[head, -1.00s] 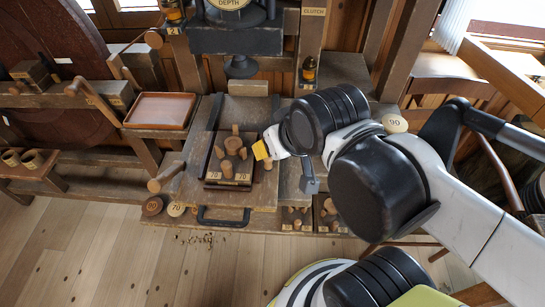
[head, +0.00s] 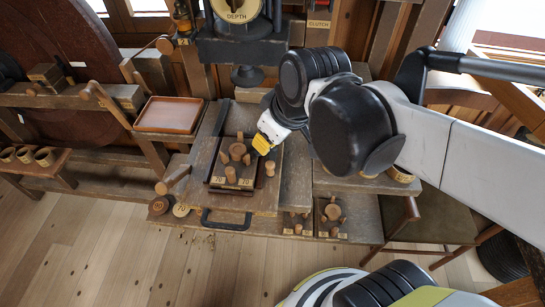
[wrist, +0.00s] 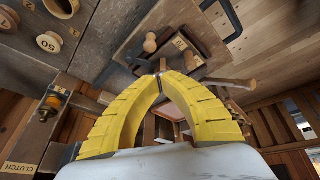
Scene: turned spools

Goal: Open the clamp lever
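A round wooden handle (head: 172,180) sticks out at the left of the wooden carriage (head: 255,200). It looks like a lever, but I cannot tell for certain that it is the clamp lever. A wooden handle of the same kind also shows in the wrist view (wrist: 230,82), to the right of the fingertips and apart from them. My gripper (head: 262,145) has yellow fingers and is over the right side of a dark tray (head: 216,184) of wooden pegs. In the wrist view its fingertips (wrist: 160,76) meet, with nothing clearly held.
A black pull handle (head: 226,221) is on the carriage's front. A reddish tray (head: 170,114) stands at the left, by a long wooden lever (head: 95,93). A press with a depth dial (head: 236,10) stands behind. Peg holders (head: 332,212) sit at lower right. The floor in front is open.

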